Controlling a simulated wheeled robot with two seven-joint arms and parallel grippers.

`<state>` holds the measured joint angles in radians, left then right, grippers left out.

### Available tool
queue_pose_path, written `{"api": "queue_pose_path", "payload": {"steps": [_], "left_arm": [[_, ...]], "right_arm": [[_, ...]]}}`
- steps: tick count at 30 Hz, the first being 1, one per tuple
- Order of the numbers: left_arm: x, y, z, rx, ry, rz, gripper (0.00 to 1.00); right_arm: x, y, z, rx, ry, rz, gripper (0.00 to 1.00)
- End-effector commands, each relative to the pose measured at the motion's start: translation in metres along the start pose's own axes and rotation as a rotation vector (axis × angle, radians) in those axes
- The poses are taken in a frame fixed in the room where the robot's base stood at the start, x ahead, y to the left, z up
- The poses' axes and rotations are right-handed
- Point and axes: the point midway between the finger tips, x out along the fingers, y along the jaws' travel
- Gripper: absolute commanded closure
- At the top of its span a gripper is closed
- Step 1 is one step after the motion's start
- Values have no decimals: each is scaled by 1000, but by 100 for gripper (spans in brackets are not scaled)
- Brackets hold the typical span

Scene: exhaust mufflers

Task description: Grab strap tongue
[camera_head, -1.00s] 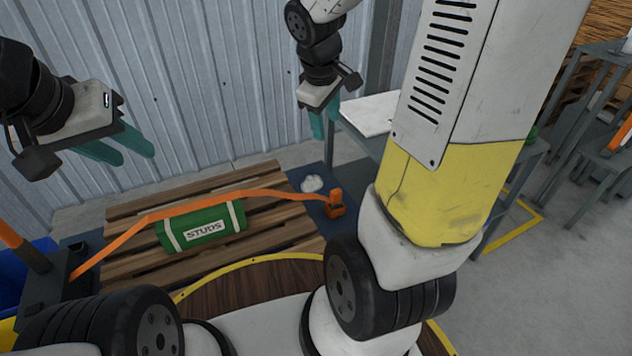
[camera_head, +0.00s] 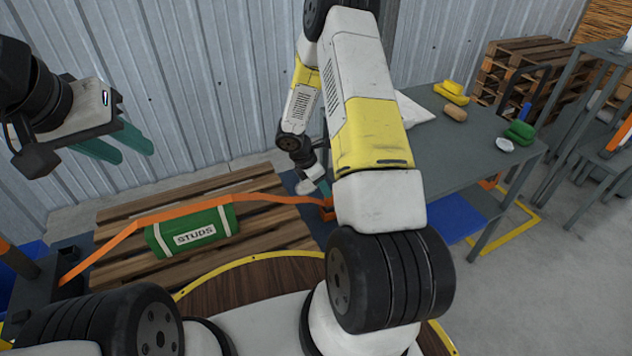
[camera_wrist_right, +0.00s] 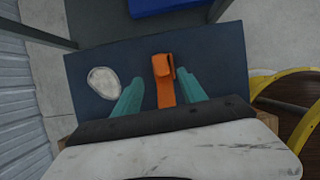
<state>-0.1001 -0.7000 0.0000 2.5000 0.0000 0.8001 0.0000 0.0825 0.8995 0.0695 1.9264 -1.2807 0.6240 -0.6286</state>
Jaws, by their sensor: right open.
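The orange strap (camera_head: 185,208) runs over a green roll labelled STUDS (camera_head: 195,231) on a wooden pallet. Its right end, an orange tongue or buckle piece (camera_head: 327,207), lies on a dark blue mat; in the right wrist view the orange piece (camera_wrist_right: 164,78) sits between the teal fingers. My right gripper (camera_wrist_right: 164,92) is open, with a finger on either side of it; I cannot tell whether they touch. In the head view my right gripper (camera_head: 324,187) is small and partly hidden by my arm. My left gripper (camera_head: 135,148) hangs open and empty at the upper left.
A pale flat lump (camera_wrist_right: 103,81) lies on the mat (camera_wrist_right: 85,115) left of the strap end. A grey table (camera_head: 470,150) with yellow, tan and green items stands to the right, with a blue panel (camera_head: 455,217) below. A corrugated wall (camera_head: 180,80) closes the back.

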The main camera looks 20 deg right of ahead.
Motion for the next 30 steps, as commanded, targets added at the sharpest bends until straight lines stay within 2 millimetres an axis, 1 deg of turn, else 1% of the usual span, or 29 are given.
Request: {"api": "queue_pose_path", "payload": {"steps": [1, 8, 12, 15, 18, 24, 25, 29, 30], "left_arm": [[0, 0, 0, 0, 0, 0, 64], [0, 0, 0, 0, 0, 0, 64], [0, 0, 0, 0, 0, 0, 64], [0, 0, 0, 0, 0, 0, 64], [0, 0, 0, 0, 0, 0, 64], [0, 0, 0, 0, 0, 0, 64], [0, 0, 0, 0, 0, 0, 64], [0, 0, 0, 0, 0, 0, 64], [0, 0, 0, 0, 0, 0, 64]], "right_arm": [[7, -1, 0, -2, 0, -2, 51], [33, -3, 3, 1, 0, -3, 51], [55, -6, 7, 3, 1, -5, 51], [67, -5, 7, 1, 0, -2, 51], [72, -5, 7, 1, -1, -2, 51], [73, -4, 7, 1, -1, -1, 51], [72, -4, 7, 1, -1, -1, 53], [72, -4, 7, 1, -1, -1, 78], [72, -4, 7, 1, -1, -1, 86]]}}
